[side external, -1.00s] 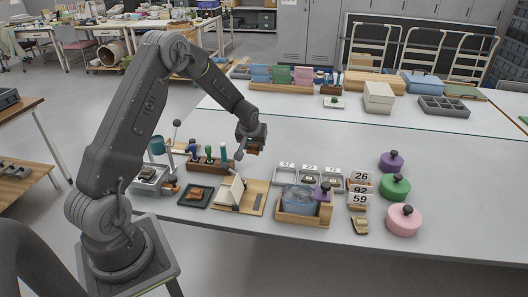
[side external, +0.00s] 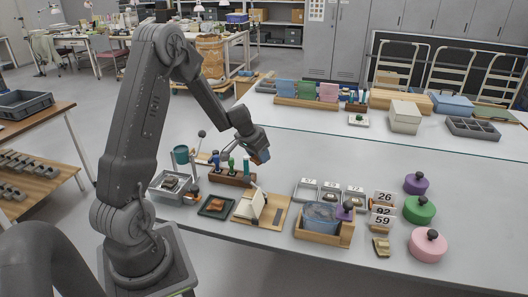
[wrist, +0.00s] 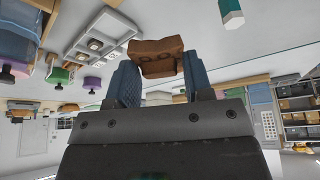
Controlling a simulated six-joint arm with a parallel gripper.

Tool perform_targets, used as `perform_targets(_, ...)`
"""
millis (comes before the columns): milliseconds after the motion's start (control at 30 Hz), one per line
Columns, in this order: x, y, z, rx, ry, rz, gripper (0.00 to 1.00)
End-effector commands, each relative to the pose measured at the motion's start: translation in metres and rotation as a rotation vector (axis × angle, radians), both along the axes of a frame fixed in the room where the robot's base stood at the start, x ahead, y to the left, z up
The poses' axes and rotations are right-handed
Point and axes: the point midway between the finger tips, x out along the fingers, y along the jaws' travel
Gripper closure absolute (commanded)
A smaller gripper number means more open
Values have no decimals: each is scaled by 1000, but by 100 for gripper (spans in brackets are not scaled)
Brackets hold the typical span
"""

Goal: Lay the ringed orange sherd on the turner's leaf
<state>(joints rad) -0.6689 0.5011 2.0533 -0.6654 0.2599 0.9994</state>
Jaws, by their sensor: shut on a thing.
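My gripper (wrist: 156,80) is shut on an orange-brown sherd (wrist: 156,52) with ring marks on its face. The sherd is held between the two blue fingertips. In the side view my gripper (side external: 262,158) hangs in the air above the table, behind the wooden board; the sherd is mostly hidden there. A pale upright leaf (side external: 257,204) stands on the wooden board (side external: 274,213); I take this for the turner, but cannot be sure. Another orange-brown sherd (side external: 216,204) lies in a dark green tray (side external: 203,213) to its left.
A rack of coloured-handled tools (side external: 232,178) stands behind the board. A wooden box with a blue bin (side external: 321,216), small grey trays (side external: 331,190), number cards (side external: 382,210) and coloured lidded pots (side external: 428,243) stand to the right.

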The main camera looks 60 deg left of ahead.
Motion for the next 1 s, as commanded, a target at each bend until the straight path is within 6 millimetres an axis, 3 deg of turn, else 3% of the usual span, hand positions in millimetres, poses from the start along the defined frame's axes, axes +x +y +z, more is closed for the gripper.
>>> perform_targets(267,-31,-2,-1,-7,1,-283,77)
perform_targets(500,-69,-11,2,-10,7,-736,77)
perform_targets(800,-100,-24,11,-10,18,-1196,77)
perform_targets(1000,-99,-26,-29,-19,20,-1187,77)
